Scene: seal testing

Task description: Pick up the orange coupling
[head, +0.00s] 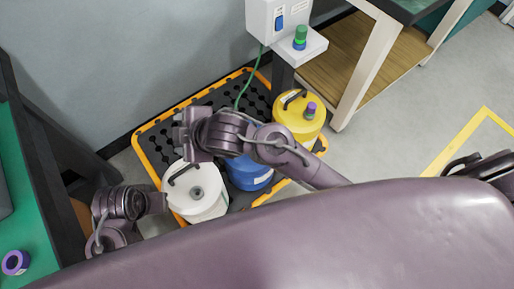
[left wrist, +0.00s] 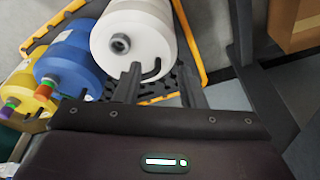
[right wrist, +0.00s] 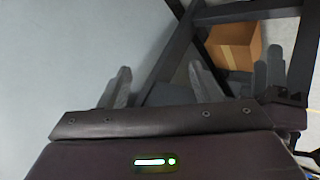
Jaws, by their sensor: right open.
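A purple-topped coupling (head: 311,110) sits on the yellow canister (head: 292,122). My right gripper (head: 180,131) is open and empty above the spill pallet, and its spread fingers show in the right wrist view (right wrist: 160,88). My left gripper (left wrist: 158,88) is open beside the white canister (head: 195,192), with nothing held between its fingers. My right arm partly hides the blue canister (head: 250,172).
The black pallet has an orange rim (head: 148,155). A white wall unit (head: 280,18) has a shelf holding a green-and-blue piece (head: 300,38). A purple ring (head: 15,262) lies on the green table (head: 32,215). A cardboard box (right wrist: 235,42) shows in the right wrist view.

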